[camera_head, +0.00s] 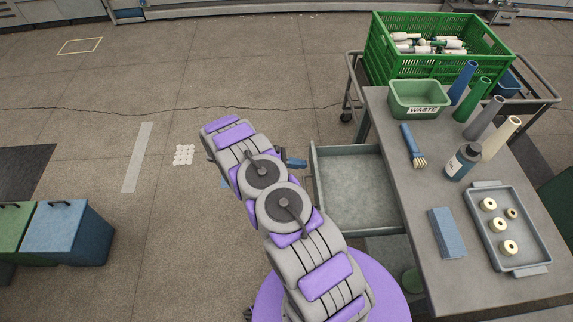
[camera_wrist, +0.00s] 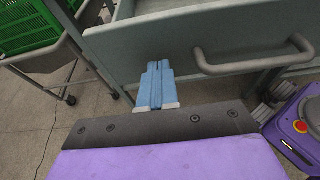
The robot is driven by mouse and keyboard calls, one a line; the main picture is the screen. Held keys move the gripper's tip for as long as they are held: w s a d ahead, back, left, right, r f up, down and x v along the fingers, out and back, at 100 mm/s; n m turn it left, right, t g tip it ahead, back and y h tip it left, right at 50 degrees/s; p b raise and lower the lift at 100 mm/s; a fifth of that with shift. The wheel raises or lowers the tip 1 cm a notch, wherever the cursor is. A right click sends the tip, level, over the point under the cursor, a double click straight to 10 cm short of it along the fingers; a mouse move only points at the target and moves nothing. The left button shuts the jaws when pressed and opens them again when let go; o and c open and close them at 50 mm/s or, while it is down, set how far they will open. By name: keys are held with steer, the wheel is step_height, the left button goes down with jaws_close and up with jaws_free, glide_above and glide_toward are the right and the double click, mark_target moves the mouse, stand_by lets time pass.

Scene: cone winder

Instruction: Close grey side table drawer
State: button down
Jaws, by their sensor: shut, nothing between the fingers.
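The grey side table (camera_head: 404,216) stands at the right in the head view. Its drawer (camera_head: 358,190) is pulled out to the left and looks empty inside. In the wrist view the drawer front (camera_wrist: 190,47) fills the upper part, with a grey bar handle (camera_wrist: 250,64) on it. My gripper (camera_head: 296,163) is at the drawer's left, by its front panel. In the wrist view my gripper's blue fingers (camera_wrist: 156,68) are together and empty, pointing at the drawer front to the left of the handle. I cannot tell whether they touch it.
The tabletop holds a green waste bin (camera_head: 418,96), a brush (camera_head: 413,146), several coloured cones, a dark bottle (camera_head: 462,162) and a tray (camera_head: 513,262). A green crate (camera_head: 385,57) sits on a cart behind. The floor left of my arm is mostly clear.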

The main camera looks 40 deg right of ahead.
mark_target(367, 167)
steer(key=shift+s+d, duration=0.35)
steer(key=shift+d, duration=0.2)
steer(key=s+d+p, duration=0.1)
steer(key=s+d, duration=0.3)
steer(key=d, duration=0.3)
steer(key=s+d+p, duration=0.1)
steer(key=s+d, duration=0.3)
steer(key=d, duration=0.3)
steer(key=s+d+p, duration=0.1)
steer(key=s+d, duration=0.4)
steer(key=d, duration=0.2)
steer(key=shift+d, duration=0.2)
steer(key=shift+s+r, duration=0.1)
steer(key=shift+s, duration=0.05)
steer(key=shift+d, duration=0.15)
steer(key=shift+r, duration=0.1)
